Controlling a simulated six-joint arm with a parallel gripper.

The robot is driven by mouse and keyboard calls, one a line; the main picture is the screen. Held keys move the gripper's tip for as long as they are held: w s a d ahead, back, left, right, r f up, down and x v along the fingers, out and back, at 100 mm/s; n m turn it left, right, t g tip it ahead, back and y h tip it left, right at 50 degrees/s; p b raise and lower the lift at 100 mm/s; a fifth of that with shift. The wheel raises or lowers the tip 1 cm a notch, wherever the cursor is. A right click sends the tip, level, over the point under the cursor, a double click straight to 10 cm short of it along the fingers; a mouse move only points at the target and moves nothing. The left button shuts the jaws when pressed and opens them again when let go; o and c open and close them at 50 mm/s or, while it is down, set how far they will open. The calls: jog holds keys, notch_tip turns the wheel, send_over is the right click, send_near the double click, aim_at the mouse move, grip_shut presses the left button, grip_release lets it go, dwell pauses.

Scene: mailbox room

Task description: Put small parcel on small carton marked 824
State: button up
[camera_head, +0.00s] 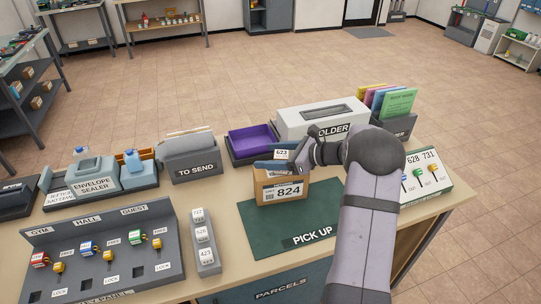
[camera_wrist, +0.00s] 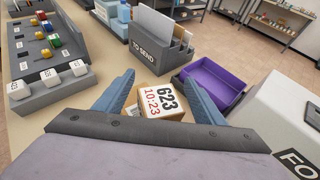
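The small carton marked 824 (camera_head: 282,190) stands upright on the green PICK UP mat (camera_head: 262,226). A small brown parcel with a white label reading 623 (camera_head: 281,153) shows just above the carton's top, partly hidden by my gripper. It also shows in the wrist view (camera_wrist: 165,105), with 10:23 in red below the number. My gripper (camera_head: 278,157) is over the carton, its blue fingers on either side of the parcel. In the wrist view the fingers look spread, with gaps beside the parcel. Whether the parcel touches the carton is hidden.
Behind the carton are a purple tray (camera_head: 250,141), a TO SEND rack (camera_head: 191,157) and a large white machine (camera_head: 318,119). A key panel (camera_head: 100,250) and a tag block (camera_head: 205,242) stand to the left. The mat's front part is clear.

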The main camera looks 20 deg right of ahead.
jog(key=shift+r, duration=0.1)
jog(key=shift+d+r, duration=0.1)
jog(key=b+v, duration=0.2)
jog(key=v, duration=0.9)
jog(key=shift+s+d+b, duration=0.25)
jog(key=shift+s+b, duration=0.05)
jog(key=shift+s, duration=0.05)
jog(key=shift+a+r, duration=0.1)
jog(key=shift+r, duration=0.05)
jog(key=s+a+f+n+g+h, duration=0.1)
jog(key=s+a+f+n+g, duration=0.2)
jog(key=a, duration=0.4)
jog(key=s+a+f+n+g, duration=0.1)
jog(key=s+a+n+g, duration=0.3)
jog(key=a, duration=0.4)
jog(key=s+f+n+g+h, duration=0.1)
jog(key=s+f+n+h, duration=0.3)
jog(key=s+n, duration=0.5)
jog(key=s+a+f+n+g+h, duration=0.1)
jog(key=s+f+n+h, duration=0.3)
jog(key=s+n, duration=0.6)
jog(key=shift+f+n+h, duration=0.3)
jog(key=shift+f+n, duration=0.2)
jog(key=shift+f, duration=0.25)
